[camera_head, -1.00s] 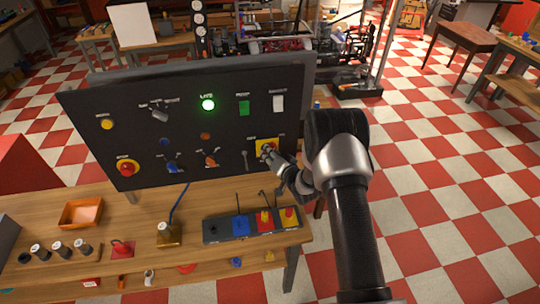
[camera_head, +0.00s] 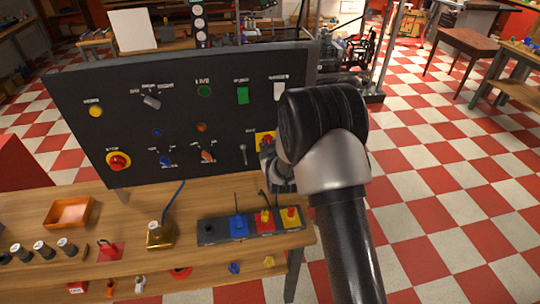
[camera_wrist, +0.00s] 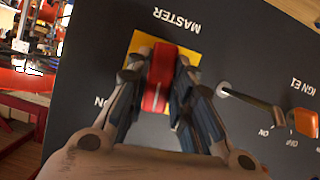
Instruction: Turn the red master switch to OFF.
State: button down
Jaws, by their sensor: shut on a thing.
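The red master switch (camera_wrist: 160,78) stands on a yellow plate (camera_wrist: 140,42) under the word MASTER, which appears upside down in the wrist view. Its red handle runs nearly up and down in that picture, with a pale line near its lower end. My gripper (camera_wrist: 159,85) has one finger on each side of the handle and is shut on it. In the head view, the yellow plate (camera_head: 262,137) shows at the panel's lower right, partly hidden by my gripper (camera_head: 268,153) and wrist. The LIVE lamp (camera_head: 204,91) is dark green, unlit.
An orange ignition switch (camera_wrist: 304,122) lies right of the master switch in the wrist view. The bench (camera_head: 190,260) stands below.

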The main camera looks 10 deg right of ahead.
jog(key=shift+a+n+t+h+b, duration=0.15)
jog(key=shift+n+h+b, duration=0.55)
jog(key=shift+n, duration=0.6)
jog(key=shift+n+t+h+b, duration=0.15)
jog(key=shift+n+h+b, duration=0.35)
jog(key=shift+n+h, duration=0.6)
jog(key=shift+n, duration=0.3)
jog(key=c, duration=1.4)
grip_release()
jog(key=v, duration=1.2)
